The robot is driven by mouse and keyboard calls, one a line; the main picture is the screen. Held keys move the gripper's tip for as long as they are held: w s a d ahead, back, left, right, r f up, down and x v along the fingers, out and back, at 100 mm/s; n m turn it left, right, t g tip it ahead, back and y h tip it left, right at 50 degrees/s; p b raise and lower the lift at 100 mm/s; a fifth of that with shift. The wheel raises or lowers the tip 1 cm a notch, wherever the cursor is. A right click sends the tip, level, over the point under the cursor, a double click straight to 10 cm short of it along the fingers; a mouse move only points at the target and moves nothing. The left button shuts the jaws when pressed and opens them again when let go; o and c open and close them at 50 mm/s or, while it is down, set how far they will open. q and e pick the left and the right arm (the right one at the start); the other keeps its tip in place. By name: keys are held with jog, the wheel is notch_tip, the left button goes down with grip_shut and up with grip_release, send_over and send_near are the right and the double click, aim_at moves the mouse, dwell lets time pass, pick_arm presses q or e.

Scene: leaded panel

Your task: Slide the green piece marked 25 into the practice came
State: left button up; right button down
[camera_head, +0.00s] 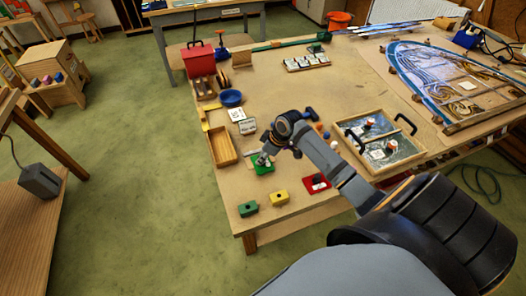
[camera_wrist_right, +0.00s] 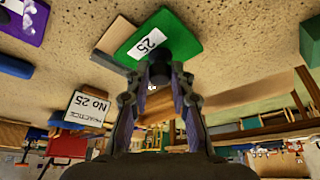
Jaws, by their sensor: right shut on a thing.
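The green piece marked 25 (camera_wrist_right: 158,38) is a flat plate with a white label and a dark round knob; it also shows in the head view (camera_head: 264,169). My right gripper (camera_wrist_right: 165,78) is shut on the piece's knob, low over the bench; the fingers hide part of the knob. A tan block with a dark edge (camera_wrist_right: 112,36) lies beside the green piece, perhaps the practice came; I cannot tell whether they touch. A sign reading "PRACTICE No 25" (camera_wrist_right: 90,110) stands nearby and shows in the head view (camera_head: 248,126). My left gripper is not in view.
A wooden tray (camera_head: 213,147) lies to the left. A framed panel with black handles (camera_head: 351,122) lies right of my arm.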

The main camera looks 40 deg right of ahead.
jog(key=shift+f, duration=0.25)
dwell(0.3)
jog(key=shift+p, duration=0.35)
jog(key=shift+r+p, duration=0.1)
jog(key=shift+p, duration=0.25)
jog(key=shift+w+d+b, duration=0.2)
jog(key=shift+w+b, duration=0.25)
jog(key=shift+w, duration=0.3)
dwell(0.6)
jog(key=c, duration=1.1)
grip_release()
jog(key=shift+w, duration=0.1)
